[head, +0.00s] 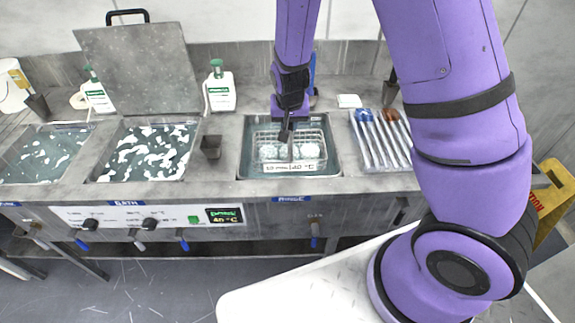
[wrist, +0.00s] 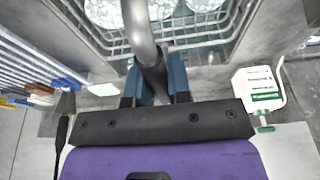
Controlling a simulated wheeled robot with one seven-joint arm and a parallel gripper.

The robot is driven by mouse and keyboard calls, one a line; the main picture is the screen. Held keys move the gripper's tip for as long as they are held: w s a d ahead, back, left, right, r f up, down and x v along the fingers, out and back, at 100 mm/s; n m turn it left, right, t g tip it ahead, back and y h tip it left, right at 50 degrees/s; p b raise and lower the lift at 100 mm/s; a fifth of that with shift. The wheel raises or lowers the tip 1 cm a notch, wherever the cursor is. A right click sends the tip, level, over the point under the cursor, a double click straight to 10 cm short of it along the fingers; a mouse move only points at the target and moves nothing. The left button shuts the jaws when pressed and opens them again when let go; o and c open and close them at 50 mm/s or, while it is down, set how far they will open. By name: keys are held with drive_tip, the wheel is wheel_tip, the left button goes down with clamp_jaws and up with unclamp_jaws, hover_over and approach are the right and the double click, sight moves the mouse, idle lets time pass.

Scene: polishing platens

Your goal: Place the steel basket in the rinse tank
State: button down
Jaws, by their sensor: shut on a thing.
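The steel basket (head: 316,151) is a wire basket holding several pale round pieces, with a label on its front. In the head view it is within the outline of the rinse tank (head: 243,171), a water-filled basin above a blue label. Whether it rests on the tank bottom cannot be told. My gripper (head: 287,132) is above the basket, over its handle. In the wrist view my gripper (wrist: 157,88) is shut on the thick grey basket handle (wrist: 141,35), and the basket's wires (wrist: 195,38) show beyond it.
White bottles (head: 220,88) stand behind. A yellow sign (head: 553,205) stands far right.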

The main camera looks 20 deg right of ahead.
wheel_tip(320, 180, down, 15)
idle(0.7)
drive_tip(key=c, duration=1.1)
unclamp_jaws()
drive_tip(key=shift+o, duration=0.2)
drive_tip(key=v, duration=1.2)
drive_tip(key=shift+s+r, duration=0.1)
drive_tip(key=shift+r, duration=0.1)
drive_tip(key=s+d+r+n+y, duration=0.1)
drive_tip(key=s+r, duration=0.2)
drive_tip(key=r, duration=0.5)
drive_tip(key=s+d+r+t, duration=0.1)
drive_tip(key=s+d+r, duration=0.1)
drive_tip(key=r, duration=0.6)
drive_tip(key=s+d+r+n+y, duration=0.1)
drive_tip(key=s+r, duration=0.2)
drive_tip(key=r, duration=0.5)
drive_tip(key=s+d+r, duration=0.2)
drive_tip(key=s+r, duration=0.3)
drive_tip(key=s, duration=0.3)
drive_tip(key=s+d+r+n+t+h, duration=0.1)
drive_tip(key=s+d+r, duration=0.1)
drive_tip(key=s+r, duration=0.4)
drive_tip(key=s, duration=0.3)
drive_tip(key=shift+d+r+n, duration=0.15)
drive_tip(key=shift+n, duration=0.15)
